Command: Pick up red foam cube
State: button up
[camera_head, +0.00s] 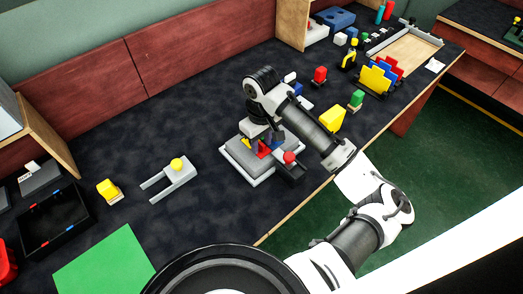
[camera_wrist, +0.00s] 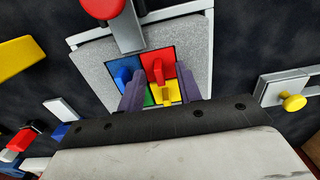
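A red foam cube (camera_wrist: 158,70) with a raised upright part sits in the square recess of a grey block (camera_wrist: 202,60), among blue, green and yellow pieces. In the head view, red (camera_head: 264,147) shows beneath my arm, partly hidden by it. My gripper (camera_wrist: 160,90) is over the recess with its two purple fingers apart. The red cube's raised part shows between them, with a gap on each side. I cannot tell how far above it the fingertips are. In the head view my gripper (camera_head: 258,142) is above the grey block.
A red-knobbed device (camera_head: 289,158) stands close to the grey block. A yellow-knobbed grey fixture (camera_head: 177,165) lies to the left. The dark table is clear behind the grey block.

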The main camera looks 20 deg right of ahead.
jog(key=shift+f, duration=0.2)
grip_shut()
jog(key=shift+r, duration=0.15)
